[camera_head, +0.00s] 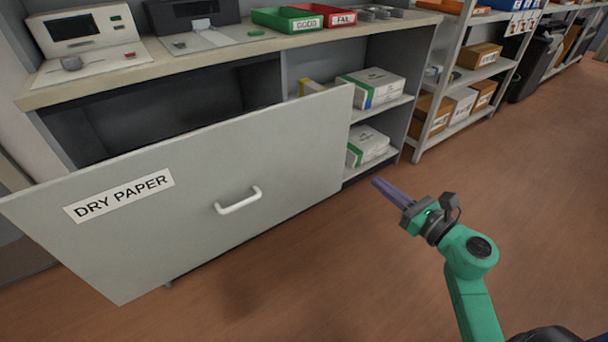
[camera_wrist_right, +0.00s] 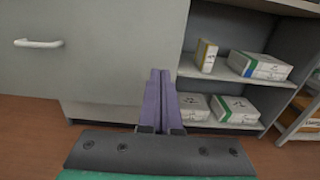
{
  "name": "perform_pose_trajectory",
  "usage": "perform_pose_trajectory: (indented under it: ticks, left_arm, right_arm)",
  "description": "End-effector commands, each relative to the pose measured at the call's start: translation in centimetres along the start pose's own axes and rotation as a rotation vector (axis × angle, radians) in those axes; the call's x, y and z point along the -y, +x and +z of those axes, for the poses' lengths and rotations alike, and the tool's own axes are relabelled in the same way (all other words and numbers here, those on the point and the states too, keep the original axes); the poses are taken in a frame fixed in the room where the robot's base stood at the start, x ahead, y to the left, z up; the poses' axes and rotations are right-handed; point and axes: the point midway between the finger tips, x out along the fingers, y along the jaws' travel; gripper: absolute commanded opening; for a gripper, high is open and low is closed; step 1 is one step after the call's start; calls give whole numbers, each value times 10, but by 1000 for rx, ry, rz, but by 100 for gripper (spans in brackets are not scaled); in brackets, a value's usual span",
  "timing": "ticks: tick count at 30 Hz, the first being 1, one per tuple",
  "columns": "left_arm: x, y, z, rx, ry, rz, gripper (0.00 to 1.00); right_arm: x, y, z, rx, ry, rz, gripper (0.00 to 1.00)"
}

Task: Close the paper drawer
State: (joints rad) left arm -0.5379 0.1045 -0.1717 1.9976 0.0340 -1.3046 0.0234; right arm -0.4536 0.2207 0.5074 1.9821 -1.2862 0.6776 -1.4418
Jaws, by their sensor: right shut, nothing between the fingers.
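The paper drawer (camera_head: 180,240) has a large grey front with a "DRY PAPER" label (camera_head: 119,195) and a white bar handle (camera_head: 238,201). It stands pulled out from the cabinet, with a dark gap behind its top edge. My right gripper (camera_head: 376,183) is shut and empty, to the right of the drawer front and apart from the handle. In the right wrist view its purple fingers (camera_wrist_right: 161,90) lie together, and the drawer front (camera_wrist_right: 110,50) with the handle (camera_wrist_right: 38,43) shows to their left. My left gripper is not in view.
Open shelves with paper packs (camera_head: 370,87) are right of the drawer. The countertop (camera_head: 200,62) holds two devices, a green tray (camera_head: 287,19) and a red tray (camera_head: 328,16). A storage rack (camera_head: 462,90) with boxes stands farther right. The brown floor (camera_head: 330,270) before the drawer is clear.

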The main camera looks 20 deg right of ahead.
Motion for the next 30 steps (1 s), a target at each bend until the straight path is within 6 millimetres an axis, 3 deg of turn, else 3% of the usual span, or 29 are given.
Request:
perform_pose_trajectory:
  ticks: [18, 23, 30]
  left_arm:
    - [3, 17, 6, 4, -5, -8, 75]
    - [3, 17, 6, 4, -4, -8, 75]
    - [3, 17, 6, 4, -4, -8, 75]
  right_arm:
    - [1, 121, 4, 5, 12, -3, 0]
    - [1, 135, 3, 2, 12, -2, 0]
    - [1, 136, 3, 2, 12, -2, 0]
